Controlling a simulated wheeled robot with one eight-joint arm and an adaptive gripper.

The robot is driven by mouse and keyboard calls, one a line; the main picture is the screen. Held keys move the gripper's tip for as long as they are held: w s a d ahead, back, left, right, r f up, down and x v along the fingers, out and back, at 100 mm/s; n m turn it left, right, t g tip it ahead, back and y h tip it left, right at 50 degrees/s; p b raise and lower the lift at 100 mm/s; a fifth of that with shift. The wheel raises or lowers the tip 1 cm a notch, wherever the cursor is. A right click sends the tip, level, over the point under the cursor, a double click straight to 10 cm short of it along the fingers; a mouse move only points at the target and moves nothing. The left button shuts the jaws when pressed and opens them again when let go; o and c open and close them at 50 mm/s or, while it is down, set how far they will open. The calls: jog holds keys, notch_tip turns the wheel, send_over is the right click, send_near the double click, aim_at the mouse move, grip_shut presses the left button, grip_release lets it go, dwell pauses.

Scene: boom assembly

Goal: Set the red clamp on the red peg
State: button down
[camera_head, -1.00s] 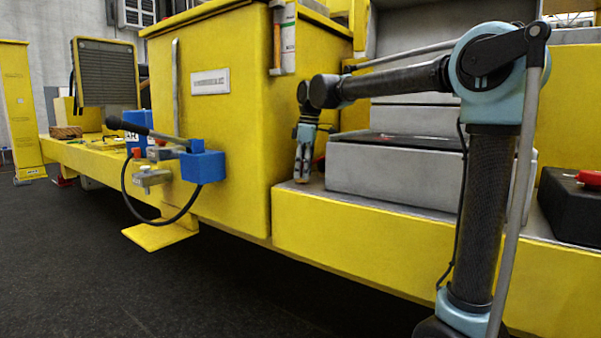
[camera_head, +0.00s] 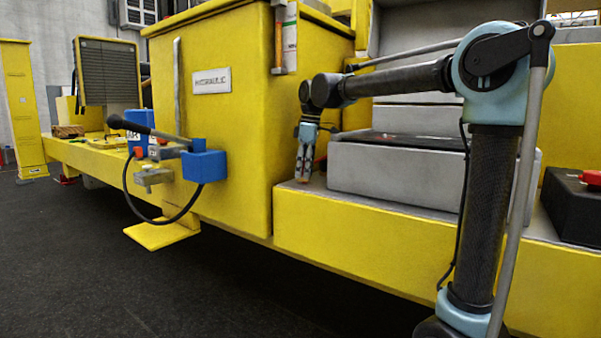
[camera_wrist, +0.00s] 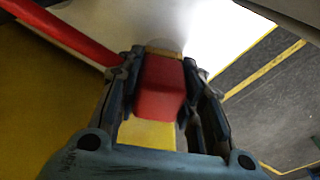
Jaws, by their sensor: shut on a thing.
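My gripper (camera_head: 303,175) points down beside the yellow cabinet, just above the yellow deck. In the wrist view its fingers (camera_wrist: 163,90) are shut on a red block-shaped part, the red clamp (camera_wrist: 160,85). A long red bar (camera_wrist: 65,36) runs from the upper left to the left finger; I cannot tell whether it joins the clamp. The clamp is hardly visible in the head view. A small red piece (camera_head: 138,152) stands near the blue lever unit; I cannot tell whether it is the red peg.
A grey block (camera_head: 385,180) stands on the deck close to the right of my gripper. The yellow cabinet (camera_head: 225,130) is to its left. The blue lever unit (camera_head: 204,166) with a black cable juts out further left. A black box (camera_head: 572,210) with a red part sits at right.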

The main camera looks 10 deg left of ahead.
jog(key=c, duration=1)
grip_release()
jog(key=shift+d+f, duration=0.1)
jog(key=shift+d, duration=0.35)
jog(key=r, duration=1.2)
jog(key=shift+w+d, duration=0.15)
jog(key=shift+d, duration=0.15)
